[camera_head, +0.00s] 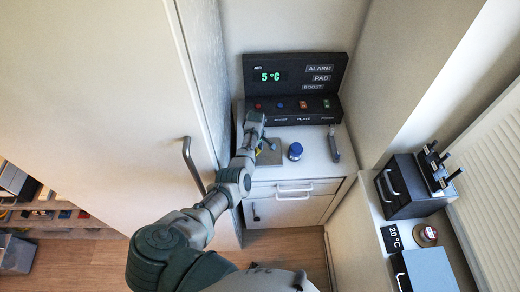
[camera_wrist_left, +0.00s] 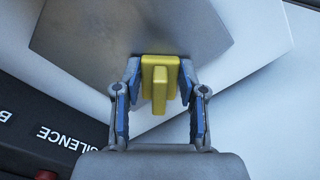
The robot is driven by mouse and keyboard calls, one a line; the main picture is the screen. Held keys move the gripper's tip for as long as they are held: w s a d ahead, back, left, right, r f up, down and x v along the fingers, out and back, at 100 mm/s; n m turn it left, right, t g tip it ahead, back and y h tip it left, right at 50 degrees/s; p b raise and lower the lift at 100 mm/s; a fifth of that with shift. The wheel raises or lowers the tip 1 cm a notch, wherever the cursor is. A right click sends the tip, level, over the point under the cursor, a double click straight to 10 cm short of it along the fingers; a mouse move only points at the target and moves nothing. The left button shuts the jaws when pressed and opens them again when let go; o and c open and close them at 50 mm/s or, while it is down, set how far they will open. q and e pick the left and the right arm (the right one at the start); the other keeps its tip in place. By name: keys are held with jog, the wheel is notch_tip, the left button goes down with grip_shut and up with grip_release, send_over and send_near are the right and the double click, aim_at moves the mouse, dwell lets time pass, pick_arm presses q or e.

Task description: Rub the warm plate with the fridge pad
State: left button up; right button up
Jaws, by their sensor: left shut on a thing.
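My left gripper (camera_head: 266,145) reaches over the white cabinet top in the head view. In the left wrist view the left gripper (camera_wrist_left: 160,92) is shut on a yellow pad (camera_wrist_left: 160,80) with an upright grip, held between its blue-lined fingers. The pad lies over the near edge of a grey metal plate (camera_wrist_left: 85,35); whether it touches the plate I cannot tell. The plate (camera_head: 271,158) also shows in the head view, partly hidden by my gripper. My right gripper is not in view.
A black console (camera_head: 295,75) reading 5 °C stands behind the plate, with several buttons along its base. A tall white door (camera_head: 110,90) borders the left.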

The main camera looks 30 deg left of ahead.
pick_arm(q)
jog(key=shift+s, duration=0.1)
jog(key=r, duration=0.4)
jog(key=shift+a+r, duration=0.25)
jog(key=shift+a, duration=0.1)
jog(key=shift+d+r, duration=0.1)
jog(key=shift+r, duration=0.5)
jog(key=shift+d+r, duration=0.1)
jog(key=shift+d, duration=0.1)
jog(key=shift+r, duration=0.15)
jog(key=shift+a+r, duration=0.2)
jog(key=shift+r, duration=1.1)
jog(key=shift+d, duration=0.1)
